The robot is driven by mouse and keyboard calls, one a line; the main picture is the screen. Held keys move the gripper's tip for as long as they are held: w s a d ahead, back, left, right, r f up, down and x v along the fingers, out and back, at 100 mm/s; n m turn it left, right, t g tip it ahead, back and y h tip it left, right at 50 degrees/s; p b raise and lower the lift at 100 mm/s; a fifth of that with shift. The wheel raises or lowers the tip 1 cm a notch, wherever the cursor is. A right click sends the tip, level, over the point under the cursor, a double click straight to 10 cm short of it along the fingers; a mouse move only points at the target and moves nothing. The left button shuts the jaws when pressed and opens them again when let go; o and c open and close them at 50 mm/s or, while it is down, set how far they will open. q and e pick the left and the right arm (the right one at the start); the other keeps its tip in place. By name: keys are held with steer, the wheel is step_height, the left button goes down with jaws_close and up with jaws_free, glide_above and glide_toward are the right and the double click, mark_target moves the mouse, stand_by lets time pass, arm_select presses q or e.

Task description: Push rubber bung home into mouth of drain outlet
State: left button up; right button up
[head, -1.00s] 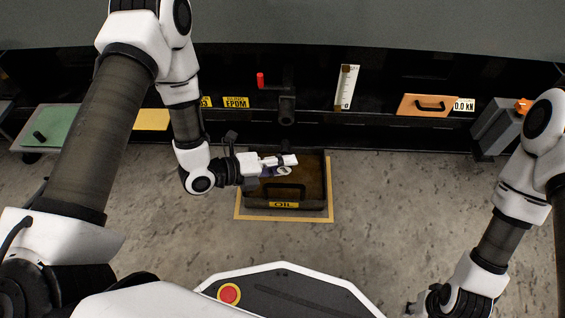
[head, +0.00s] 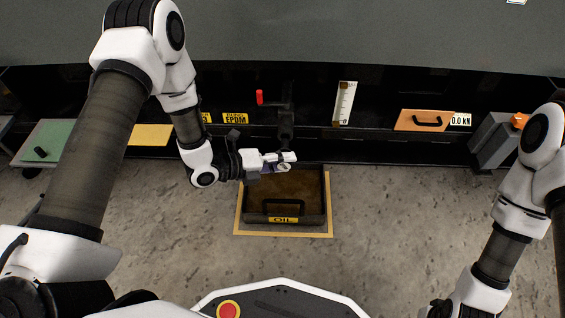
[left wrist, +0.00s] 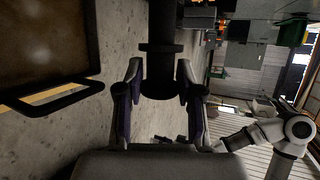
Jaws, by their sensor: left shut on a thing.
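My left gripper (head: 288,160) is just below the drain outlet (head: 286,133), a dark pipe pointing down from the black bench front. In the left wrist view its two fingers (left wrist: 159,80) stand apart, one on each side of a dark round piece (left wrist: 160,84), which I take as the rubber bung. This piece lies in line with a dark flange (left wrist: 160,48) and a wider pipe beyond. Where bung and outlet meet is hard to make out in the dark. The bung is hidden in the head view. My right arm shows at lower right; its fingers are not clear.
An oil tray (head: 313,216) with a handle stands on a yellow-edged floor patch under the outlet. A red-handled valve (head: 260,97) is left of the outlet, a white gauge strip (head: 344,104) right. An orange panel (head: 421,120) and grey block (head: 494,139) are farther right.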

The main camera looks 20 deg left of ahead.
mark_target(283, 145)
arm_select(q)
steer(key=shift+r+p, duration=0.1)
steer(key=shift+p, duration=0.5)
stand_by(1.1)
steer(key=shift+w+a+b, duration=0.1)
steer(key=shift+w+a, duration=0.15)
steer(key=shift+w, duration=0.6)
steer(key=shift+w+a+b, duration=0.1)
steer(key=shift+w+a, duration=0.15)
steer(key=shift+w, duration=0.6)
steer(key=shift+w+a+b, duration=0.1)
steer(key=shift+w+a, duration=0.15)
steer(key=shift+w, duration=0.6)
steer(key=o, duration=1.2)
steer(key=shift+s, duration=0.1)
steer(key=v, duration=1.1)
steer(key=shift+s+a, duration=0.25)
steer(key=shift+a, duration=0.05)
